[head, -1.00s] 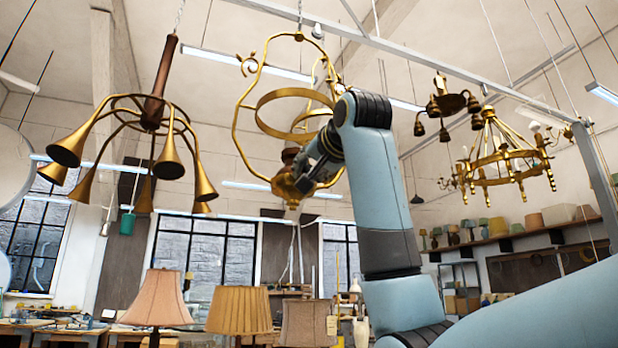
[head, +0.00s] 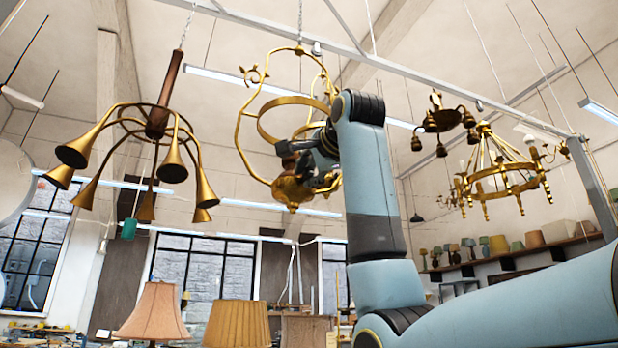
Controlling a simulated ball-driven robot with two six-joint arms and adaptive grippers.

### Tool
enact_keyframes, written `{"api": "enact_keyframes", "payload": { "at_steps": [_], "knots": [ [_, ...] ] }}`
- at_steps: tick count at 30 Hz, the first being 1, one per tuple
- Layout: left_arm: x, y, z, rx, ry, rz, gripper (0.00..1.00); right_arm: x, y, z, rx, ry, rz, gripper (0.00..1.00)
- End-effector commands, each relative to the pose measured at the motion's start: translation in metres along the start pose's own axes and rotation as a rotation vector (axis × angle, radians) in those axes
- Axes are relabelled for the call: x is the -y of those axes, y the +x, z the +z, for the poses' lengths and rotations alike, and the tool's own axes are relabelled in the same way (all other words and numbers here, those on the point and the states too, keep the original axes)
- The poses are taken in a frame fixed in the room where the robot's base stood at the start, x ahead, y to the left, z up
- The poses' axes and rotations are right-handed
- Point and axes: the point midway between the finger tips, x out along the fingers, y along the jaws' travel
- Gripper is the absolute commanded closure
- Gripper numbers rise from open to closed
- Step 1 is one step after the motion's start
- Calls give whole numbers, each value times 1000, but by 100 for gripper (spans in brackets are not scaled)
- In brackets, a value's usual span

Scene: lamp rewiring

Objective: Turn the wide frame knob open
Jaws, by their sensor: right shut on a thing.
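The wide frame is a brass-coloured hanging lantern frame (head: 240,130) with curved side bars, rings inside it and a rounded bottom piece (head: 290,192). It hangs in the upper middle of the head view. My right gripper (head: 303,165) is dark and reaches the frame from the right, just above the bottom piece. It is shut on a small part there, seemingly the frame's knob, which the fingers mostly hide. I cannot make out how far the knob is turned. My left gripper is not in view.
A horn-armed lamp (head: 157,122) hangs at left. A small dark chandelier (head: 440,120) and a larger gold one (head: 500,178) hang at right. Fabric lampshades (head: 157,310) stand below. A metal rail (head: 290,28) crosses above the frame. Open air lies left of the frame.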

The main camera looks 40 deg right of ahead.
Motion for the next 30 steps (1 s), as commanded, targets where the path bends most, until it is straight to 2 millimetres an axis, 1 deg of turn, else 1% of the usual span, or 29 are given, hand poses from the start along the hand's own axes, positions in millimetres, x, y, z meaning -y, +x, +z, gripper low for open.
{"api": "enact_keyframes", "payload": {
  "at_steps": [16, 17, 22, 23, 30],
  "knots": [
    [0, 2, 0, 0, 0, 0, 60, -1, 0, 0, 1, 26, 3, 100],
    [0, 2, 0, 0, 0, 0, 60, -1, 0, 0, 1, 26, 3, 79],
    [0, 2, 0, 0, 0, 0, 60, -1, 0, 0, 1, 25, 3, 57],
    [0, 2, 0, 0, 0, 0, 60, -1, 0, 0, 1, 25, 2, 54],
    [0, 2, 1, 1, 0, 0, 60, 0, 0, 0, 0, 25, 1, 54]
  ]
}}
